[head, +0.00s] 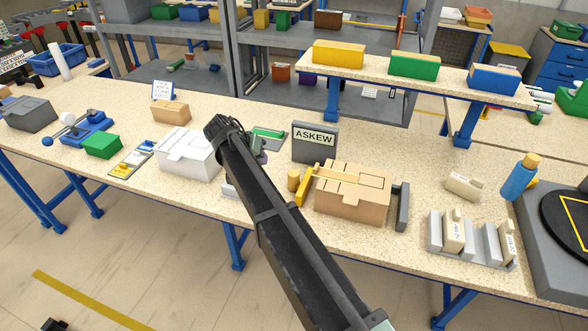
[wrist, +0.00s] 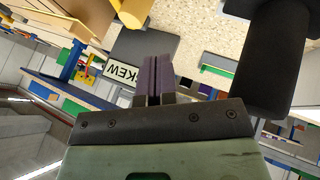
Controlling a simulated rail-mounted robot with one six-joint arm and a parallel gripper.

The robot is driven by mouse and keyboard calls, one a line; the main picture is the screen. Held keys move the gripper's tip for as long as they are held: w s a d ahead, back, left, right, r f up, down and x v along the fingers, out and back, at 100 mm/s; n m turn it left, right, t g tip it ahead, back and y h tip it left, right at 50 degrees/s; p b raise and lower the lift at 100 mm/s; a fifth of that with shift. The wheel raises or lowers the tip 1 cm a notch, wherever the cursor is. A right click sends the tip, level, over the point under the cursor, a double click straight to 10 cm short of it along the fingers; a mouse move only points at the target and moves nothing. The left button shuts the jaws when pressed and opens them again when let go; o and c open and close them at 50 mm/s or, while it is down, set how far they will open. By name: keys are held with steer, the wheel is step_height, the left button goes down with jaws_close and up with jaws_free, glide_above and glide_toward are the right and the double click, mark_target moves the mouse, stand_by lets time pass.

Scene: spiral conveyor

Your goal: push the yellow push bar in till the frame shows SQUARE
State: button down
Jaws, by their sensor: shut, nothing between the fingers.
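The yellow push bar (head: 304,188) stands against the left side of a tan carton (head: 350,205), with a round yellow knob (head: 293,180) on its left. The sign on the dark frame (head: 314,155) behind reads ASKEW. My gripper (head: 263,157) is shut and empty, left of the knob and apart from it, partly hidden by my arm. In the wrist view, my shut fingers (wrist: 152,62) point toward the yellow knob (wrist: 133,12), which lies beyond the tips. The sign (wrist: 122,73) shows partly, upside down.
A grey stop (head: 402,207) stands right of the carton. A white box (head: 188,155) is left of my arm. A raised shelf (head: 430,85) with coloured boxes is behind.

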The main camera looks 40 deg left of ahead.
mark_target(304, 184)
steer(key=shift+m, duration=0.3)
steer(key=b+x, duration=0.2)
steer(key=x, duration=0.1)
steer(key=b+x, duration=0.3)
steer(key=d+b+x, duration=0.1)
steer(key=b+x, duration=0.2)
steer(key=shift+s+d+f, duration=0.1)
steer(key=shift+s+f, duration=0.05)
steer(key=shift+f, duration=0.15)
steer(key=shift+r, duration=0.1)
steer(key=shift+d, duration=0.1)
steer(key=d, duration=0.2)
steer(key=w+d, duration=0.1)
steer(key=d, duration=0.2)
steer(key=w+d, duration=0.1)
steer(key=d, duration=0.1)
steer(key=shift+w+d, duration=0.15)
steer(key=shift+d, duration=0.15)
